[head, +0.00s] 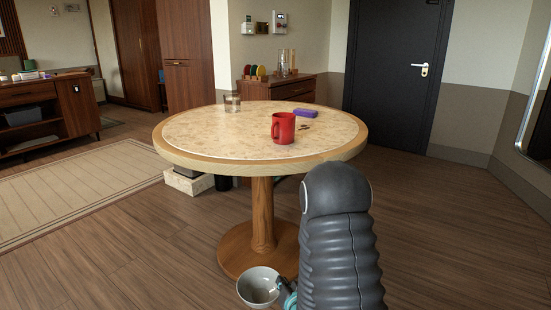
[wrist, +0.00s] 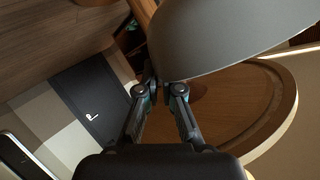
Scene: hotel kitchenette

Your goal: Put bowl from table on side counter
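A light grey bowl (head: 258,287) is at the bottom of the head view, below the tabletop level and in front of the table's foot. My gripper (head: 285,292) is at the bowl's right edge, partly hidden behind my arm. In the wrist view the bowl (wrist: 235,38) fills the upper right, with its wall at the fingertips of my gripper (wrist: 161,84). The fingers are shut on the bowl's edge. The round table (head: 190,140) stands ahead with a stone-patterned top. A wooden counter (head: 295,90) stands behind it against the wall.
A red mug (head: 283,128), a glass (head: 232,103) and a purple item (head: 306,113) stand on the table. The back counter holds colourful discs (head: 255,72) and a glass container (head: 287,63). A wooden cabinet (head: 45,110) is at left. The floor at right is clear.

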